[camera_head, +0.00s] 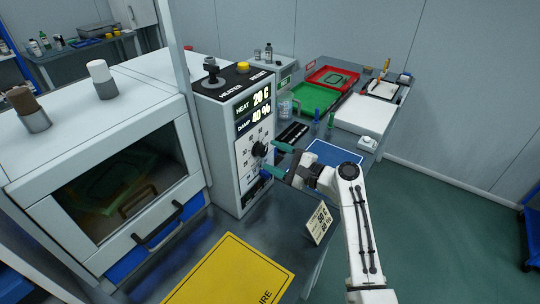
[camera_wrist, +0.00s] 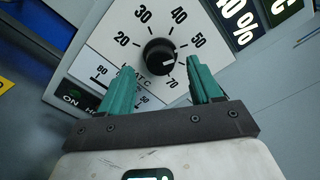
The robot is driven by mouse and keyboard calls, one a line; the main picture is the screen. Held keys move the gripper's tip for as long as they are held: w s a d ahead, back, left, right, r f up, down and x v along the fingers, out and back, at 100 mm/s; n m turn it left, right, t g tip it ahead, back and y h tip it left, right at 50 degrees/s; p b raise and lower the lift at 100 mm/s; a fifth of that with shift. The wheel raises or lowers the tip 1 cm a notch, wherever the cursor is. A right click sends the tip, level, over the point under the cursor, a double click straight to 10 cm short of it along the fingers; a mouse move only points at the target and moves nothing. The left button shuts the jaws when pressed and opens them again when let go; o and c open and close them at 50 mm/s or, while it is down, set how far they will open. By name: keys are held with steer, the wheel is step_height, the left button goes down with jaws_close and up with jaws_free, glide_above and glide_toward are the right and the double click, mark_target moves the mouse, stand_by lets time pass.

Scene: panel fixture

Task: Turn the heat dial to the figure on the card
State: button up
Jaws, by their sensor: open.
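The black heat dial (camera_head: 260,149) is on the front of the grey control box (camera_head: 228,165); in the wrist view the dial (camera_wrist: 158,54) sits inside a ring of figures, with 20, 30, 40, 50 and 70 readable. A small white mark on it points to the lower right.
A glass-fronted cabinet (camera_head: 125,178) with a black handle stands left of the box. A yellow sheet (camera_head: 230,275) lies on the bench in front. Red (camera_head: 333,76) and green (camera_head: 316,97) trays, a white box (camera_head: 363,115) and small bottles stand behind my arm.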

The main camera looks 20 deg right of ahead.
steer(key=b+v, duration=0.1)
steer(key=v, duration=0.7)
steer(key=shift+s, duration=0.2)
steer(key=shift+d, duration=0.15)
steer(key=s+a+f+n+g+h, duration=0.35)
steer(key=s+f+n+g, duration=0.5)
steer(key=s+f, duration=0.85)
steer(key=s+d+n+g+h, duration=0.2)
steer(key=s+n+h, duration=0.1)
steer(key=s, duration=0.8)
steer(key=s+d+n+g+h, duration=0.2)
steer(key=s+n+g+h, duration=0.1)
steer(key=s, duration=0.9)
steer(key=shift+d+f+n+h, duration=0.35)
steer(key=shift+n+h, duration=0.3)
steer(key=shift+n, duration=0.5)
